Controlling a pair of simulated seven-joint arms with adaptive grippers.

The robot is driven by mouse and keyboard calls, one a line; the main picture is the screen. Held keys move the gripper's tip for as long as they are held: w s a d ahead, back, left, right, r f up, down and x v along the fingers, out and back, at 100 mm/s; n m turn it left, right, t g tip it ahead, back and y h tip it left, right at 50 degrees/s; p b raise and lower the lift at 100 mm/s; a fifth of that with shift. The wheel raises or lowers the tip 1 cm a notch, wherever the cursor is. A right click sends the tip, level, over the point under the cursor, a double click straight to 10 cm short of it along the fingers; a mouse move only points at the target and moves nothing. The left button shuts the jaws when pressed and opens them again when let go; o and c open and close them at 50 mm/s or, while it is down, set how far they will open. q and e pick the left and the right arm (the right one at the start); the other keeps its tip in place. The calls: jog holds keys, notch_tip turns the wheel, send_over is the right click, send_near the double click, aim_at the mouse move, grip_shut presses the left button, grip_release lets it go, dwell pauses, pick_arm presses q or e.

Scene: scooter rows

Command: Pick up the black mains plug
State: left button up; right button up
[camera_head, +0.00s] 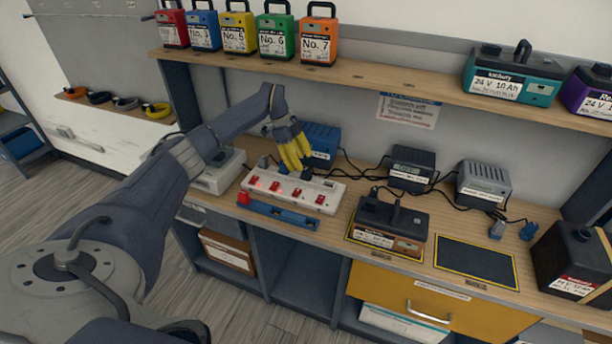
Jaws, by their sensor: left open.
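A small black plug (307,174) sits at the white power strip (327,186) on the bench, just beneath and to the right of my left fingertips. Another dark plug shows beside the fingers on their left, and a grey plug (263,161) stands at the strip's far left end. My left gripper (296,162) has yellow fingers and points down over the strip. It is open, with its fingers close to the black plug; whether they touch it I cannot tell. The fingers partly hide the plugs and the strip's back edge. My right gripper is not in view.
Several chargers stand behind: blue (321,142), dark (411,167) and grey (484,182), with black cables on the bench. A dark battery (390,224) sits right of the strip. A blue bar (278,213) lies in front. An empty black mat (474,262) lies farther right. A shelf (380,75) overhangs.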

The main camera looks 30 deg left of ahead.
aim_at(304, 169)
pick_arm(q)
jog(key=shift+x, duration=2.65)
jog(key=shift+c, duration=0.4)
grip_shut()
